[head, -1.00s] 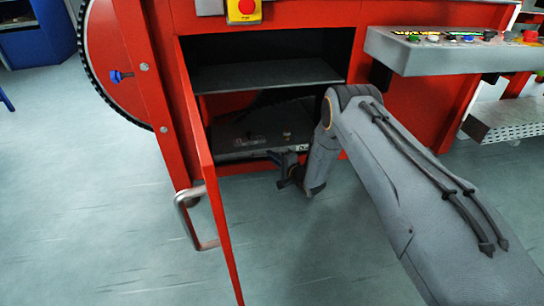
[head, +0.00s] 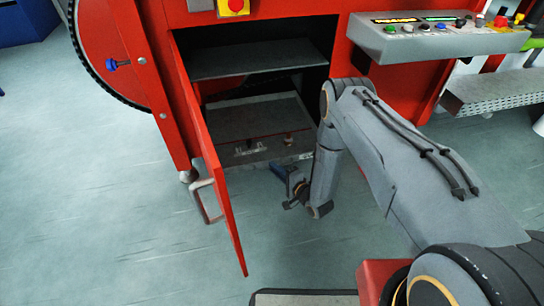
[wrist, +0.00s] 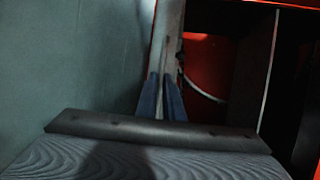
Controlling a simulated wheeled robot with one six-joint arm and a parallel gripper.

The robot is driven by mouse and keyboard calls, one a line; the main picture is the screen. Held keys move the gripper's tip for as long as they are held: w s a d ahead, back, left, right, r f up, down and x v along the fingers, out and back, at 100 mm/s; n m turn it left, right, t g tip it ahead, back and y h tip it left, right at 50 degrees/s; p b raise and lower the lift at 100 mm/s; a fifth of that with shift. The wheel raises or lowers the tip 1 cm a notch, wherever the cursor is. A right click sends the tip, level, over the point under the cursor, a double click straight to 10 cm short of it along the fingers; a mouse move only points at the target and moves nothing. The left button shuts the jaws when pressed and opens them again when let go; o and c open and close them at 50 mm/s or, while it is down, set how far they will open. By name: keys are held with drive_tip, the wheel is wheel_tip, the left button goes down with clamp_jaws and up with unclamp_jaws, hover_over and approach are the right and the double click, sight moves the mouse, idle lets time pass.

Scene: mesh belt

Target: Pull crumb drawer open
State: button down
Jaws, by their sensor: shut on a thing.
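The crumb drawer (head: 245,120) is a flat grey tray in the lower part of the red machine's open compartment. It is drawn partly out, with its front near the compartment's opening. A pale bracket-like piece (head: 250,149) and a small brown bit (head: 288,140) show towards its front. My gripper (head: 283,174) is low at the drawer's right front. In the wrist view its blue-grey fingers (wrist: 166,82) are closed on a narrow grey strip (wrist: 169,38), which appears to be the drawer's front edge. The exact contact is hard to make out in the dim picture.
A red door (head: 208,150) with a metal handle (head: 203,201) stands open left of the drawer. A grey shelf (head: 260,60) is above it. A control panel (head: 440,35) juts out at upper right. The floor (head: 120,230) in front and left is clear.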

drive_tip(key=shift+s+d+p, duration=0.15)
drive_tip(key=shift+s, duration=0.4)
drive_tip(key=shift+s+d+p, duration=0.15)
drive_tip(key=shift+s, duration=0.4)
drive_tip(key=c, duration=2.2)
unclamp_jaws()
drive_tip(key=p+v, duration=0.2)
drive_tip(key=v, duration=0.5)
drive_tip(key=shift+s+d, duration=0.2)
drive_tip(key=shift+s, duration=0.1)
